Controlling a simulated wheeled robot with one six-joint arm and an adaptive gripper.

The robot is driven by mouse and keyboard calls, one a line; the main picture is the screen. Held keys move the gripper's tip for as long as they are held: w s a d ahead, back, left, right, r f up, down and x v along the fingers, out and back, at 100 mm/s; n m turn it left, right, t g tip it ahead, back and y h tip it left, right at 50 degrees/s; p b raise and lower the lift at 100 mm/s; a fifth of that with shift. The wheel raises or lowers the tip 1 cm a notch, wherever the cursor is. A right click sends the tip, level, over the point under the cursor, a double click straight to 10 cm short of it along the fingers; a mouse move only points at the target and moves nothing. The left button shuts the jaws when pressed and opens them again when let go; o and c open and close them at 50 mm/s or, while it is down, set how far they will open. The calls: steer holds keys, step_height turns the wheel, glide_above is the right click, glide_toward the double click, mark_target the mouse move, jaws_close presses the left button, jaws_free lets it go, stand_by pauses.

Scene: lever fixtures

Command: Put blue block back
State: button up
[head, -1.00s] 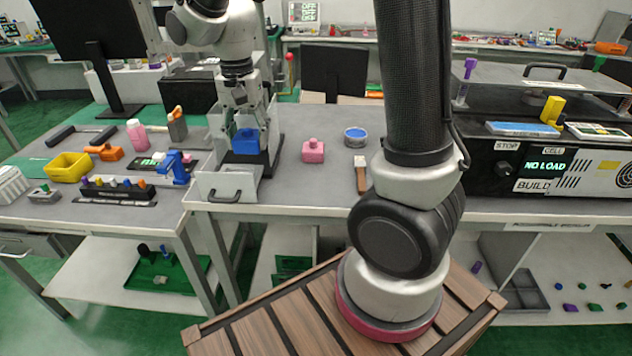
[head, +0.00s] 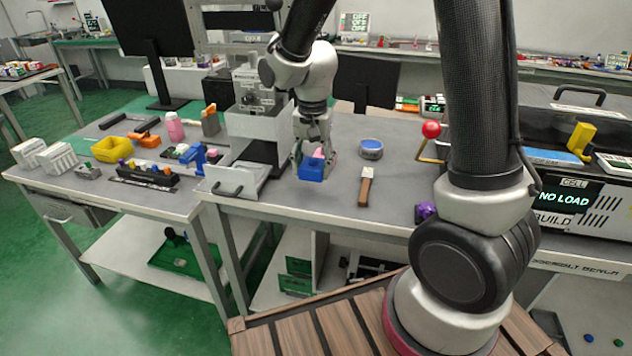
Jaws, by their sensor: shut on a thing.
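The blue block (head: 312,169) is in the fingers of my gripper (head: 312,160), over the bench to the right of the grey fixture. My gripper points down and is shut on the block. I cannot tell whether the block touches the bench top or hangs just above it. A pink block (head: 320,153) shows right behind the blue one, mostly hidden by it and the fingers.
A blue-topped round tin (head: 371,148) and a wooden-handled tool (head: 366,186) lie to the right. A red-knobbed lever (head: 431,131) stands further right.

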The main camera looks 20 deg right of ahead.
mark_target(313, 190)
steer(key=shift+f, duration=2.25)
steer(key=o, duration=1.3)
steer(key=shift+f, duration=0.15)
step_height(313, 190, up, 12)
steer(key=shift+r, duration=0.25)
steer(key=s+d+r+n+t, duration=0.2)
steer(key=s+d+r, duration=0.3)
steer(key=s, duration=0.5)
steer(key=s+d+r+n+t, duration=0.2)
steer(key=s+d+r+n, duration=0.2)
steer(key=s+d, duration=0.5)
steer(key=shift+s+d+r+n, duration=0.4)
steer(key=shift+s+r, duration=0.1)
steer(key=shift+r, duration=0.1)
